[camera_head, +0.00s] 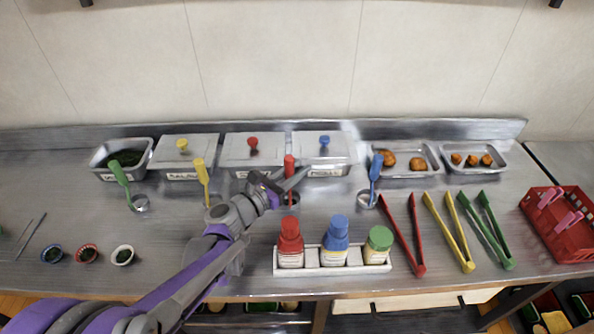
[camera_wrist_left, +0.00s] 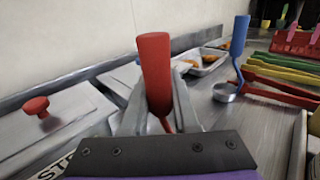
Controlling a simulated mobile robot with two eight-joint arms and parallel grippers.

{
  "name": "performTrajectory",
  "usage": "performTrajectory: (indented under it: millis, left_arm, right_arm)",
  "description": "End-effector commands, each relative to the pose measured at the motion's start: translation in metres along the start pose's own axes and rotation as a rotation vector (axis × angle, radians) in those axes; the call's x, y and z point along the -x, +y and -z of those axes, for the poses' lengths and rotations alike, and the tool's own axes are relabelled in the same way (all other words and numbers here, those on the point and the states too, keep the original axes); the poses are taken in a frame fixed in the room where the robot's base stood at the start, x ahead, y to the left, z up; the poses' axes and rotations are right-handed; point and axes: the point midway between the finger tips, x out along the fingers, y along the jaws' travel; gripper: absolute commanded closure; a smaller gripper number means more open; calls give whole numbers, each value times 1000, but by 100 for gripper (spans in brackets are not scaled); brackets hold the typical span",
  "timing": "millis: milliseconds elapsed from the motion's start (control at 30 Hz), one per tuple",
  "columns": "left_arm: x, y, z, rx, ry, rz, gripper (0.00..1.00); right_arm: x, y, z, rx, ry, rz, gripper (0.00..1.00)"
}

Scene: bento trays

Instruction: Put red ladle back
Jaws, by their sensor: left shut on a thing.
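The red ladle (camera_head: 289,164) stands with its red handle up in front of the metal containers, between the yellow and blue ladles. My left gripper (camera_head: 290,181) is shut on the red ladle. In the left wrist view the red handle (camera_wrist_left: 155,75) rises between the two fingers of my left gripper (camera_wrist_left: 160,100). The ladle's bowl is mostly hidden by my gripper, and I cannot tell whether it touches the counter. My right gripper is not in view.
The yellow ladle (camera_head: 202,176), green ladle (camera_head: 122,182) and blue ladle (camera_head: 375,176) stand on the counter. Lidded containers (camera_head: 252,151) stand behind. A bottle rack (camera_head: 315,266) stands in front, with several tongs (camera_head: 449,235) and a red basket (camera_head: 560,228) to the right.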

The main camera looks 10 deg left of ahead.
Motion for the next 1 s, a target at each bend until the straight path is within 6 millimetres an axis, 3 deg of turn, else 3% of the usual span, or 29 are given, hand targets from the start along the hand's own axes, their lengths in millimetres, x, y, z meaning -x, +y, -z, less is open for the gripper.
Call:
performTrajectory:
  millis: [333,367,500,867,1000]
  left_arm:
    - [0,0,4,0,0,0,100]
    - [0,0,4,0,0,0,68]
    - [0,0,3,0,0,0,43]
    - [0,0,-1,0,0,0,42]
    - [18,1,-1,0,0,-3,42]
  right_arm:
    - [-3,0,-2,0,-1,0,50]
    - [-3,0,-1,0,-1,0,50]
    - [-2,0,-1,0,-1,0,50]
    - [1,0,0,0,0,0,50]
    - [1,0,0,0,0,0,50]
